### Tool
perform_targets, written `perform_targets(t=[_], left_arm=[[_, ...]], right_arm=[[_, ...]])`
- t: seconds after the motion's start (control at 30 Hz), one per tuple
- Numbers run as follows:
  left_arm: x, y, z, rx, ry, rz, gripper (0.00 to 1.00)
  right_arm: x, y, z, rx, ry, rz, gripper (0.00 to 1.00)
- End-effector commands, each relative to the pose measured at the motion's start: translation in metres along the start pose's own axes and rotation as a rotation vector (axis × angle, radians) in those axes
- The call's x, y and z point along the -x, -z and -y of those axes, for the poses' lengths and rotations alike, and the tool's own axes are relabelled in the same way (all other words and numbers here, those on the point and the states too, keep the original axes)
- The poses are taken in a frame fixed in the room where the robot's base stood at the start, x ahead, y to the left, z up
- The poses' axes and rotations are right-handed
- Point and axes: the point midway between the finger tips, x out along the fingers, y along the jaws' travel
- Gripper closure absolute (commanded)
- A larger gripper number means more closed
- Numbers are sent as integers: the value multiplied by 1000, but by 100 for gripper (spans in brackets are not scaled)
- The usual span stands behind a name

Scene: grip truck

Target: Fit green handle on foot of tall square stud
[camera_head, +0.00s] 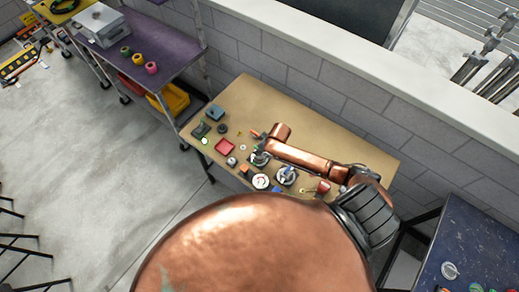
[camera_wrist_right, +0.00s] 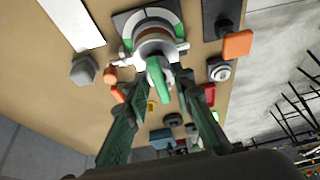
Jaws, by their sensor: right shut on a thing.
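My right gripper (camera_wrist_right: 158,88) is shut on the green handle (camera_wrist_right: 159,82), which shows between its fingers in the right wrist view. Just beyond the handle is a pale and brown round part (camera_wrist_right: 155,38) over a dark square plate (camera_wrist_right: 122,20) with white and green segments. I cannot tell whether the handle touches it. In the head view the right gripper (camera_head: 259,158) is small, at the end of my copper arm above the table. The tall square stud cannot be told apart for sure. My left gripper is not in view.
The tan table (camera_head: 250,98) is crowded with small parts near its front. An orange block (camera_wrist_right: 237,45), a grey hexagonal piece (camera_wrist_right: 84,70) and a white strip (camera_wrist_right: 72,22) lie near the gripper. The table's back stretch is clear. A wall (camera_head: 300,72) stands behind.

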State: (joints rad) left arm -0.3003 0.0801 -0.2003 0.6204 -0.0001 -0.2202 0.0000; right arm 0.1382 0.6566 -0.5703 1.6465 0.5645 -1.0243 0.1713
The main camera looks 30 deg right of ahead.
Motion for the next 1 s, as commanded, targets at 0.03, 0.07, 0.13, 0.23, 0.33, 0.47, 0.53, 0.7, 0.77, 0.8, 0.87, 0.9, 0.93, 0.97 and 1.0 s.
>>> perform_targets(t=[0.03, 0.07, 0.13, 0.23, 0.33, 0.47, 0.53, 0.7, 0.77, 0.8, 0.87, 0.9, 0.93, 0.97, 1.0], left_arm=[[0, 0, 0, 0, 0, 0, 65], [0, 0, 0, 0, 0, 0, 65], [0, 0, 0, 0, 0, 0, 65], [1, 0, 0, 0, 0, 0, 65], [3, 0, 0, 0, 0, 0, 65], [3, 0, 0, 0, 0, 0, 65], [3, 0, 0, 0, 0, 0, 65], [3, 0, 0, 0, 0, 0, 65], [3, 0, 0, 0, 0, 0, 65], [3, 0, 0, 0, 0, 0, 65], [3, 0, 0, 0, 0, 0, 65], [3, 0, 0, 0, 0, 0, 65], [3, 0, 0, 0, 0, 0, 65], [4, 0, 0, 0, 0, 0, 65], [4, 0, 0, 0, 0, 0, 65]], right_arm=[[0, 0, 0, 0, 0, -1, 100], [0, 0, 0, 0, 0, -1, 100], [0, 0, 0, 0, 0, 0, 100], [-1, 0, 0, 0, 0, 0, 100], [-3, -1, 0, 0, 0, 0, 100], [-4, -1, 0, 0, 1, 0, 100], [-4, -1, 0, 0, 0, -1, 100], [-4, -2, 0, 1, 0, 0, 100], [-4, -2, 0, 1, 0, 0, 100], [-4, -2, 0, 1, 0, 0, 100], [-5, -2, 0, 0, 0, 0, 100], [-5, -2, 0, 0, 0, 0, 100], [-5, -2, 0, 0, 0, 0, 100], [-5, -2, 0, 0, 0, 0, 100], [-6, -2, 0, 0, 0, 0, 100]])
